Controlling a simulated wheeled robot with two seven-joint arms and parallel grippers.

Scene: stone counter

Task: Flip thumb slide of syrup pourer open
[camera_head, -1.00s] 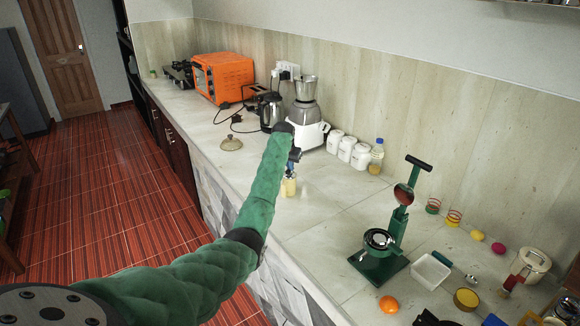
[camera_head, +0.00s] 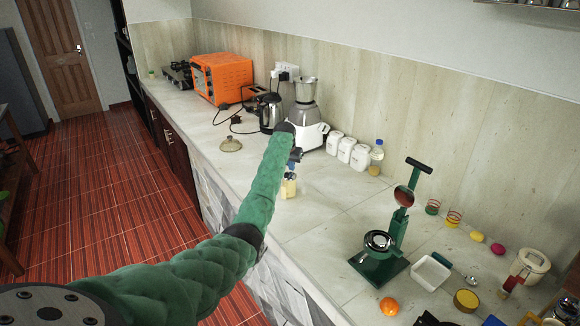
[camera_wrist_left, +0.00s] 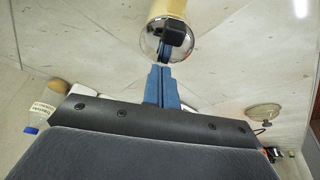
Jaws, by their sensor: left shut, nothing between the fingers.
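The syrup pourer (camera_head: 288,188) stands on the counter, a small container with a pale yellow body. In the left wrist view its round chrome top (camera_wrist_left: 150,42) faces me, with a black thumb slide (camera_wrist_left: 175,33) on it and the yellow body behind. My left gripper (camera_head: 292,172) is beside the pourer's top in the head view. In the left wrist view its blue fingers (camera_wrist_left: 160,68) are together and empty, their tips right by the slide's lower edge. I cannot tell whether they touch it. My right gripper is not in view.
A blender (camera_head: 306,115) and a kettle (camera_head: 270,113) stand behind the pourer. White canisters (camera_head: 346,150) and a blue-capped bottle (camera_head: 376,158) line the wall. A green press (camera_head: 378,260) stands to the right. The counter around the pourer is mostly clear.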

